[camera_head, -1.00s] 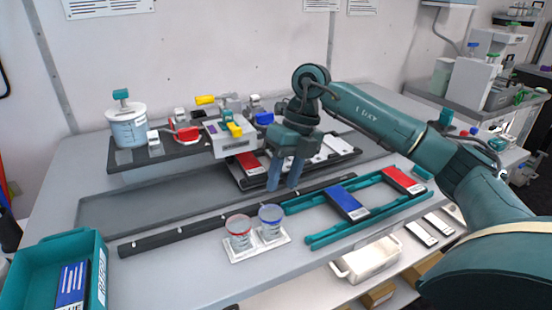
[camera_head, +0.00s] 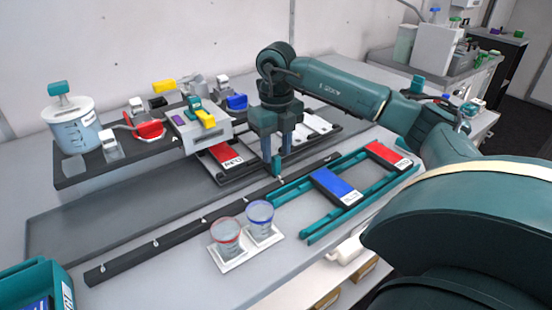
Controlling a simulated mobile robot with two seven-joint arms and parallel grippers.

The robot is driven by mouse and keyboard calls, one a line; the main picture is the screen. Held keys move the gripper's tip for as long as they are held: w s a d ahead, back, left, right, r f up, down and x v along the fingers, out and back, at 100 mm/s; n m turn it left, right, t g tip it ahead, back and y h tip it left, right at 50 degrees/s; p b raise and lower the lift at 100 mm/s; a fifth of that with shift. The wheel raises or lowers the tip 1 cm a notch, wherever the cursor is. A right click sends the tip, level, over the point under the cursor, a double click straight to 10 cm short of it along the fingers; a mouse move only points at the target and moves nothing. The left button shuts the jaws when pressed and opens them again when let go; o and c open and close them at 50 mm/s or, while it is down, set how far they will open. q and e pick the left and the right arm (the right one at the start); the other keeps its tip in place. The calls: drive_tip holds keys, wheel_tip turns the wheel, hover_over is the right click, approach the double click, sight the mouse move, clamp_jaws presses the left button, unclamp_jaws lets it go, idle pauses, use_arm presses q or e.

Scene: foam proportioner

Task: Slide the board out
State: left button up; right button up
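A dark board (camera_head: 203,169) lies on the bench, partly under and in front of the grey dispenser block (camera_head: 198,131). It carries a red-and-black card (camera_head: 224,157) and white cards (camera_head: 316,124). My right gripper (camera_head: 276,158) points down at the board's front edge, between the red card and the white cards. Its two fingers look apart. A small teal piece shows low between or beside the fingertips; I cannot tell whether they touch it. The board's rear is hidden by the block and my gripper. My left gripper is out of view.
A black rail (camera_head: 150,245) runs along the bench in front. Two cups, red-rimmed (camera_head: 226,236) and blue-rimmed (camera_head: 260,217), stand before it. A teal rack (camera_head: 313,238) holds blue (camera_head: 336,187) and red (camera_head: 388,155) cards. A teal bin (camera_head: 30,270) is at lower left.

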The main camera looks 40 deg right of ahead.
sight(277, 157)
drive_tip(key=shift+f, duration=1.75)
clamp_jaws()
